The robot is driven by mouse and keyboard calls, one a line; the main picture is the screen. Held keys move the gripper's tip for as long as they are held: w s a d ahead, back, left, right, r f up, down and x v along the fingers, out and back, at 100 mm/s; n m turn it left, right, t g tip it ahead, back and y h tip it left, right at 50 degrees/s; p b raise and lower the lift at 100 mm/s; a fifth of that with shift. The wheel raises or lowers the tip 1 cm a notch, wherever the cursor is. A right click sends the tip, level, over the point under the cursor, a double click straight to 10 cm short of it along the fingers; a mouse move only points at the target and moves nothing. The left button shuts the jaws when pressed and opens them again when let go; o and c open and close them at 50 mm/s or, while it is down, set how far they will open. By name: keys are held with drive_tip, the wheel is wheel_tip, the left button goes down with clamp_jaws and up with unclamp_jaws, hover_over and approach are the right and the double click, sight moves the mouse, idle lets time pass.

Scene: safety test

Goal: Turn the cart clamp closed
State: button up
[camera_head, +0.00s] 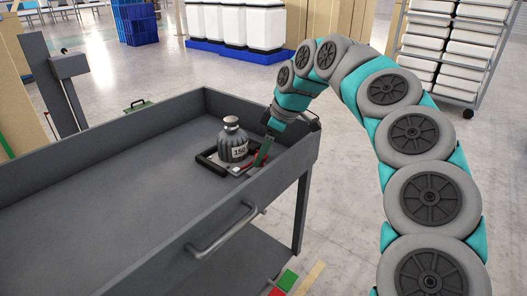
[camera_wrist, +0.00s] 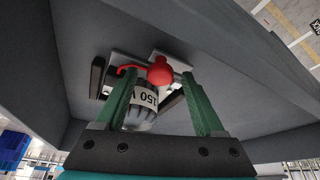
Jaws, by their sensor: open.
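My gripper (camera_head: 262,155) reaches down beside the bottle, at the clamp's right side. Its green fingers are apart in the wrist view (camera_wrist: 159,78). I cannot tell whether they touch the knob. The gripper partly hides the clamp in the head view.
The grey cart (camera_head: 85,190) has raised walls around its tray and a metal handle (camera_head: 222,232) on its near side. The right wall stands close to my gripper. The tray's left part is bare. White bins (camera_head: 265,28) and a rack (camera_head: 460,45) stand farther back.

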clamp_jaws()
idle(0.5)
